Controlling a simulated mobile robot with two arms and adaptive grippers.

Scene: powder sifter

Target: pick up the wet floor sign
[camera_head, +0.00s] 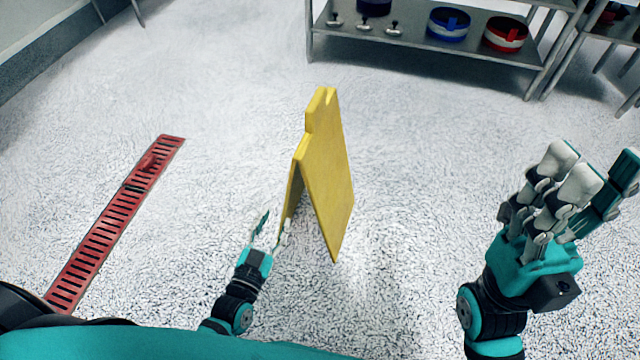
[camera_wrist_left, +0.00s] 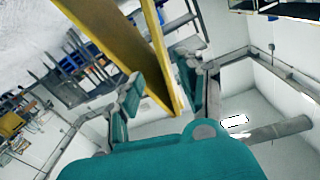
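The yellow wet floor sign (camera_head: 328,180) stands upright on the floor as an A-frame, its two panels spread at the bottom. My left gripper (camera_head: 272,230) is low beside the sign's left panel, near its lower edge. In the left wrist view my left gripper (camera_wrist_left: 160,90) has its fingers apart, with the yellow sign (camera_wrist_left: 158,50) showing between and beyond them. I cannot tell whether either finger touches it. My right gripper (camera_head: 580,185) is raised at the right, open and empty, well apart from the sign.
A red slotted floor drain (camera_head: 112,222) runs along the left. A metal shelf (camera_head: 420,50) at the back holds a blue container (camera_head: 448,24), a red container (camera_head: 505,34) and small items. The pale floor around the sign is clear.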

